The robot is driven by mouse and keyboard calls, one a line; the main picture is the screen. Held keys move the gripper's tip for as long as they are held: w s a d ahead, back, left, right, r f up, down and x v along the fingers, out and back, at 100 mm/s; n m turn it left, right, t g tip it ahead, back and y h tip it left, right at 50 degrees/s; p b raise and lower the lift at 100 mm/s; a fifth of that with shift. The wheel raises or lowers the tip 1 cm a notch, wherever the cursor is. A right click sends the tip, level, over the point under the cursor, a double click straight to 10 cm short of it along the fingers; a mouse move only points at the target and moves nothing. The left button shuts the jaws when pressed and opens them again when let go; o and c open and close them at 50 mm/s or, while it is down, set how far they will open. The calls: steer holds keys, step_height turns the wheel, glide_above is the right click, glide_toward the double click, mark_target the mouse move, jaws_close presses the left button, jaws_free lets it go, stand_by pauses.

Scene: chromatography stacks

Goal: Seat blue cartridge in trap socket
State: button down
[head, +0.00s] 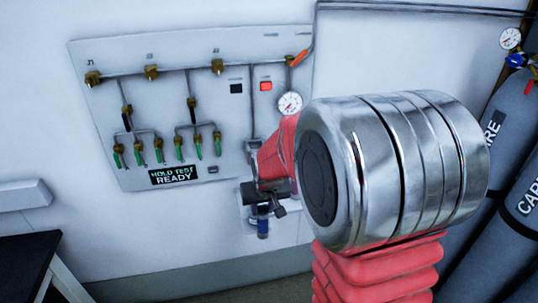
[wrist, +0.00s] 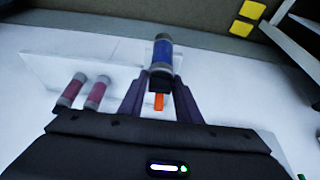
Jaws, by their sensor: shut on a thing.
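My gripper (wrist: 160,78) is shut on the blue cartridge (wrist: 162,52), which has grey ends and sticks out beyond the dark fingertips in the wrist view. In the head view my gripper (head: 265,207) is near the lower right of the wall panel, and the blue cartridge (head: 263,222) shows below it, roughly upright, in front of a small white plate (head: 248,226). An orange piece (wrist: 158,102) shows between the fingers. I cannot make out the trap socket, or whether the cartridge touches anything; my gripper and arm cover that area.
Two dark red cartridges (wrist: 85,92) stand beside the fingers at a white plate (wrist: 55,68). The wall panel (head: 100,60) carries brass valves, green-tipped lines, a gauge (head: 290,104) and a "HOLD TEST READY" display (head: 174,175). Grey cylinders (head: 505,140) stand at right; a dark table (head: 25,262) at left.

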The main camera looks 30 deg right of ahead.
steer(key=w+a+f+n, duration=0.1)
steer(key=w+a, duration=0.1)
steer(key=a, duration=0.4)
steer(key=w+a+f+n+y, duration=0.1)
steer(key=w+a, duration=0.1)
steer(key=a, duration=0.4)
steer(key=shift+w+a+n, duration=0.2)
steer(key=shift+a+n, duration=0.1)
steer(key=shift+n, duration=0.1)
steer(key=shift+a, duration=0.1)
